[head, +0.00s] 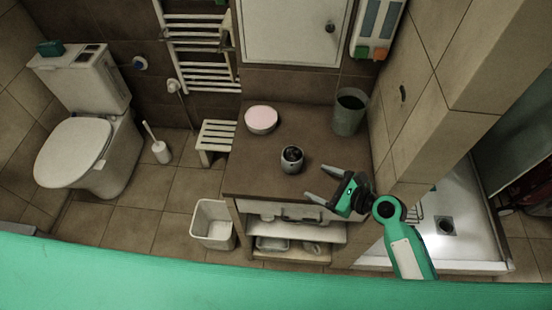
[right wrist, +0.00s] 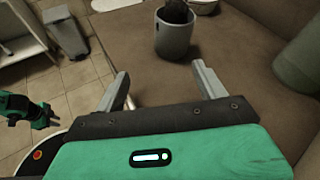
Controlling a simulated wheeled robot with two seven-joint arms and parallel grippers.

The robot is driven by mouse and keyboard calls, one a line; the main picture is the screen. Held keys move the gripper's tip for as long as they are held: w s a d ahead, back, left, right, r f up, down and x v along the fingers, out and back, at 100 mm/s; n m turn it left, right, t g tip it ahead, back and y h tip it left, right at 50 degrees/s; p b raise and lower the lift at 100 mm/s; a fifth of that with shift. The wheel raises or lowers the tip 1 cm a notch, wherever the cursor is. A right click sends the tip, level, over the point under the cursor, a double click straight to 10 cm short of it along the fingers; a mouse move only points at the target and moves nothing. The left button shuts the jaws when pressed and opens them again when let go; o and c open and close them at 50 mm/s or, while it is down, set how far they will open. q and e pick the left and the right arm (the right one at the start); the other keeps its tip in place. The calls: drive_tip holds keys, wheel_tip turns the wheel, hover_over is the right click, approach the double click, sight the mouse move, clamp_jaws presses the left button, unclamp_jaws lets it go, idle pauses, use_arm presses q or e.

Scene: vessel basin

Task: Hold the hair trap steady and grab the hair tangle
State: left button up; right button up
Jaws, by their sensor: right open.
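The hair trap (head: 291,166) is a small grey cup standing upright on the brown countertop. The dark hair tangle (head: 292,154) sits inside its top. In the right wrist view the hair trap (right wrist: 173,42) stands beyond my fingertips, with the hair tangle (right wrist: 175,11) at its mouth, cut by the top edge. My right gripper (head: 315,182) is open and empty, to the right of and nearer than the trap, not touching it. Its two fingers (right wrist: 160,72) point toward the cup. My left gripper (right wrist: 42,114) shows small at the left of the right wrist view; its finger opening is unclear.
A tiled wall (head: 400,130) rises on the right. A white bin (head: 212,225) stands on the floor.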

sight(300, 166)
drive_tip(key=w+m, duration=0.2)
drive_tip(key=shift+r+m+t+y, duration=0.2)
drive_tip(key=shift+m+t+y, duration=0.1)
drive_tip(key=shift+m, duration=0.1)
drive_tip(key=b+x, duration=0.3)
drive_tip(key=x, duration=0.3)
drive_tip(key=shift+w+f, duration=0.15)
drive_tip(key=shift+p+x, duration=0.45)
drive_tip(key=shift+x, duration=0.5)
use_arm(q)
drive_tip(key=shift+s+a+f, duration=0.2)
drive_tip(key=shift+s+f, duration=0.75)
drive_tip(key=shift+s+a+f, duration=0.15)
drive_tip(key=shift+s+f, duration=0.75)
drive_tip(key=shift+s, duration=0.05)
use_arm(e)
drive_tip(key=shift+x, duration=0.85)
drive_tip(key=shift+c, duration=0.4)
drive_tip(key=c, duration=0.6)
